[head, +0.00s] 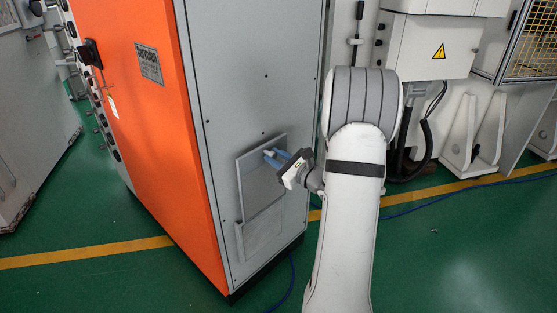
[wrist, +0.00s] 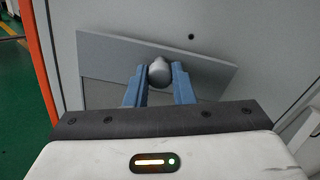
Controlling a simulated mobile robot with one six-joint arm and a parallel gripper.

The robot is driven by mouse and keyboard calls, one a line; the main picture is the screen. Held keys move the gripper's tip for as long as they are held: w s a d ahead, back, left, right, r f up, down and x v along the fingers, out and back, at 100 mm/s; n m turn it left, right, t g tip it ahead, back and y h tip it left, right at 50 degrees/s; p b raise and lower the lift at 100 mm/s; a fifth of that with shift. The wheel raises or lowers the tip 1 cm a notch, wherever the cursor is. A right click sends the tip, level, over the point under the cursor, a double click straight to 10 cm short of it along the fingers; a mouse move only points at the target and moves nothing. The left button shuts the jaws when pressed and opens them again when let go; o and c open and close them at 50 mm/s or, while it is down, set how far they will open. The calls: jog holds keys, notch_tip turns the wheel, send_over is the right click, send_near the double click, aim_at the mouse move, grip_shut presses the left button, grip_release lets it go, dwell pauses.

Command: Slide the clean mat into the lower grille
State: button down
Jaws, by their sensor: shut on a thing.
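A flat grey panel with a round knob, which looks to be the clean mat (head: 256,190), is in front of the cabinet's grey face. In the wrist view the mat (wrist: 105,57) looks tilted, its right side lower. My gripper (head: 277,158) is shut on the knob, which shows between the blue fingertips in the wrist view (wrist: 159,75). A paler square frame, seemingly the lower grille (head: 262,240), is just below the mat in the head view. The mat hides its upper part. I cannot tell whether the mat touches the grille or the cabinet.
The cabinet (head: 226,85) has a grey front and an orange side (head: 158,110). My arm stands right of the grille. Green floor (head: 440,250) with a yellow line is open at the lower right. Other machines and a blue cable (head: 440,200) are at the back right.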

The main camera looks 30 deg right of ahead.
aim_at(265, 162)
jog(key=shift+x, duration=1.7)
jog(key=shift+b, duration=0.6)
jog(key=shift+f, duration=0.15)
jog(key=shift+f+b, duration=1.85)
